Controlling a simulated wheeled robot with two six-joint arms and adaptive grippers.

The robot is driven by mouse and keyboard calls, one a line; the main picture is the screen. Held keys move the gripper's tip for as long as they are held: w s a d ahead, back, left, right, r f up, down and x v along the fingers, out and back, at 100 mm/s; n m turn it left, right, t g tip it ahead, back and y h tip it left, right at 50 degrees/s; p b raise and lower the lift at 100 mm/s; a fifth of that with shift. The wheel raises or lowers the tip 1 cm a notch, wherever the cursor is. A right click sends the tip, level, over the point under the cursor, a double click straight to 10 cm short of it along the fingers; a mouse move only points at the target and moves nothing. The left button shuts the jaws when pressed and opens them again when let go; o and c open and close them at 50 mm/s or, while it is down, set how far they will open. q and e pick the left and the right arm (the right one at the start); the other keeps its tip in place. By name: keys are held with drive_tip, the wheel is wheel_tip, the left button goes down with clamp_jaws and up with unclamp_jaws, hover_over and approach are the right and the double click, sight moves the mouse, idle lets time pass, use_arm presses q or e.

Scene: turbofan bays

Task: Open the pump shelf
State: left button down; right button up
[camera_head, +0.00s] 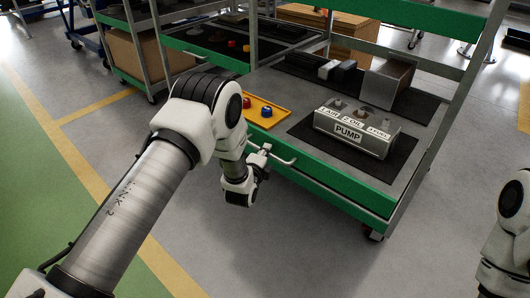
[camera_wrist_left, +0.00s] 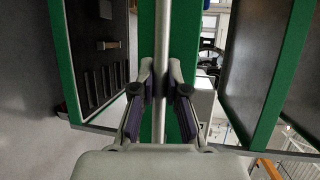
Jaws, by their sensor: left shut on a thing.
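The pump shelf (camera_head: 345,196) is the low shelf with a green front edge and a grey top. It carries a metal block labelled PUMP (camera_head: 352,133) on a dark mat. A silver bar handle (camera_head: 283,161) is on its green front. My left gripper (camera_head: 262,158) is at the handle's left part, partly hidden by my wrist. In the left wrist view, the two fingers of my left gripper (camera_wrist_left: 163,88) are closed on the handle bar (camera_wrist_left: 163,35), one on each side, in front of the green edge. My right gripper is out of view.
A yellow tray (camera_head: 276,111) with red and blue caps sits at the shelf's left. Dark and metal boxes (camera_head: 388,82) stand behind the pump block. A green-edged shelf (camera_head: 205,59) and cart posts stand behind. The grey floor (camera_head: 300,245) in front is clear.

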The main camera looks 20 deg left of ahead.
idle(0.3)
use_arm(q)
drive_tip(key=c, duration=1.2)
unclamp_jaws()
drive_tip(key=shift+s, duration=0.1)
drive_tip(key=s, duration=0.4)
drive_tip(key=s+r, duration=0.1)
drive_tip(key=s, duration=0.2)
drive_tip(key=s+r, duration=0.1)
drive_tip(key=s, duration=0.3)
drive_tip(key=shift+s+d, duration=0.3)
